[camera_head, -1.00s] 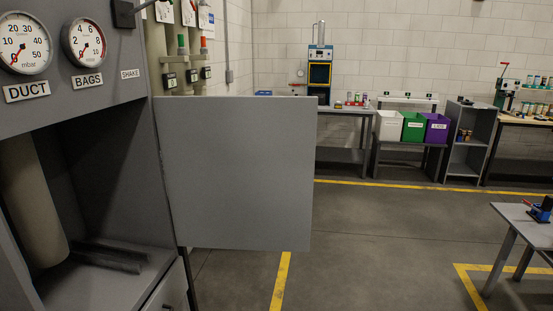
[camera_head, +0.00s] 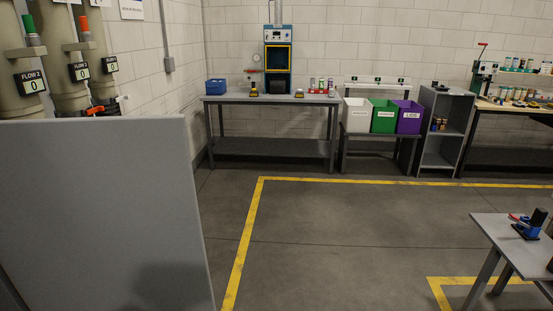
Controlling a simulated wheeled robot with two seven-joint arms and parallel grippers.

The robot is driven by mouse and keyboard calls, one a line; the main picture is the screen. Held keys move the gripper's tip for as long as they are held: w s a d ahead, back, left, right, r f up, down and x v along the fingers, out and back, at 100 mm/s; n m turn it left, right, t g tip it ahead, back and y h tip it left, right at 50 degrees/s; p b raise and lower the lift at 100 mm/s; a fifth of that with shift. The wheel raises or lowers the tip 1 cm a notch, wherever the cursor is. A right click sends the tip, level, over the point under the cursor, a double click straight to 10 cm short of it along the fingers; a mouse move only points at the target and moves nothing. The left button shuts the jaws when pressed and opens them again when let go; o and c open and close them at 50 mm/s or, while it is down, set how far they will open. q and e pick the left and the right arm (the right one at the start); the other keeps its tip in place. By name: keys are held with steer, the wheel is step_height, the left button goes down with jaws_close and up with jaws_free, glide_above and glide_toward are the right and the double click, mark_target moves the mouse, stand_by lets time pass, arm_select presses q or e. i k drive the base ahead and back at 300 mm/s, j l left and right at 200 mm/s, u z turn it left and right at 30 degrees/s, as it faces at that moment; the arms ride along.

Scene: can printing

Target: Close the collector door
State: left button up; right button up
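The collector door (camera_head: 105,215) is a flat grey panel that fills the lower left of the head view. It stands swung out, with its free edge toward the middle of the picture. The collector's cabinet and its opening are out of view. A dark soft shadow lies on the lower right part of the door. Neither of my grippers shows in the head view.
Flow tubes (camera_head: 75,50) stand behind the door at the left. A grey workbench (camera_head: 270,99) is at the back wall, with white, green (camera_head: 385,115) and purple bins beside it. A small table (camera_head: 510,240) stands at the right. The middle floor (camera_head: 340,230) is clear.

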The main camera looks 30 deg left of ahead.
mark_target(98, 213)
steer(key=i+u, duration=0.35)
steer(key=u, duration=0.15)
steer(key=i+l+u, duration=0.25)
steer(key=u, duration=0.2)
steer(key=i+l+u, duration=0.3)
steer(key=u, duration=0.2)
steer(key=i+l+u, duration=0.1)
steer(key=u, duration=0.35)
steer(key=i+l+u, duration=0.2)
steer(key=u, duration=0.25)
steer(key=i+l+u, duration=0.1)
steer(key=u, duration=0.4)
steer(key=l+u, duration=0.45)
steer(key=i+j, duration=0.05)
steer(key=j, duration=0.05)
